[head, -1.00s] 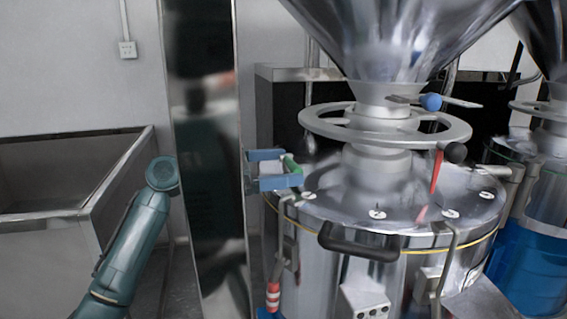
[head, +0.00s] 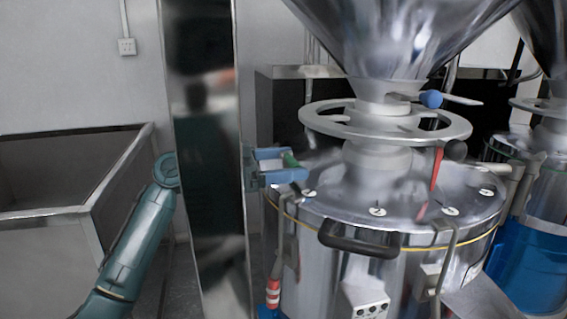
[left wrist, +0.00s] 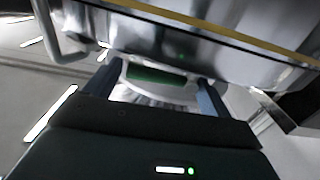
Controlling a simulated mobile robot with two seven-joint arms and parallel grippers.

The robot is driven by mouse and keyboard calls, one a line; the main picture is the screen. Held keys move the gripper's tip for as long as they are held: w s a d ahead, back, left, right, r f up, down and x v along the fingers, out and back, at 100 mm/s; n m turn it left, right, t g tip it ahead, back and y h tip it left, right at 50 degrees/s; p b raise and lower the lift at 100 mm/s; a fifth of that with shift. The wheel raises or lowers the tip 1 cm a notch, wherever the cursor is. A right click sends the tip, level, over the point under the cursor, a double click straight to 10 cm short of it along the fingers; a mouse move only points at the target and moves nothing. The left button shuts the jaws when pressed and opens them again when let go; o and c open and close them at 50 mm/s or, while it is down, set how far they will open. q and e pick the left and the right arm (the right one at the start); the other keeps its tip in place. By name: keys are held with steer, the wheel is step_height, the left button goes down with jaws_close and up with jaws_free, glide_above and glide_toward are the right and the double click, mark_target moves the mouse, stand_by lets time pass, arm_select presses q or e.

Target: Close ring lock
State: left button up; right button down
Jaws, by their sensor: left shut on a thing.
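My left gripper (head: 287,167) is at the left rim of the grinder's round metal lid. Its two blue fingers are shut on a small green handle (head: 290,159), which I take to be part of the ring lock. In the left wrist view the green piece (left wrist: 150,75) shows between the fingers (left wrist: 155,88), on a pale metal part below the yellow band. The grinder (head: 400,272) has a yellow seam (head: 345,245) under its lid. How far the lock is turned I cannot tell. My right gripper is not in view.
A tall shiny column (head: 205,150) stands in front of part of my left arm. A grey handwheel (head: 320,125) and a steel hopper (head: 400,40) are above the lid. A black handle (head: 360,240) and red lever (head: 437,169) are near. An open bin (head: 70,215) stands left.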

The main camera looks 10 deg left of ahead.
arm_select(q)
steer(key=shift+c, duration=1.2)
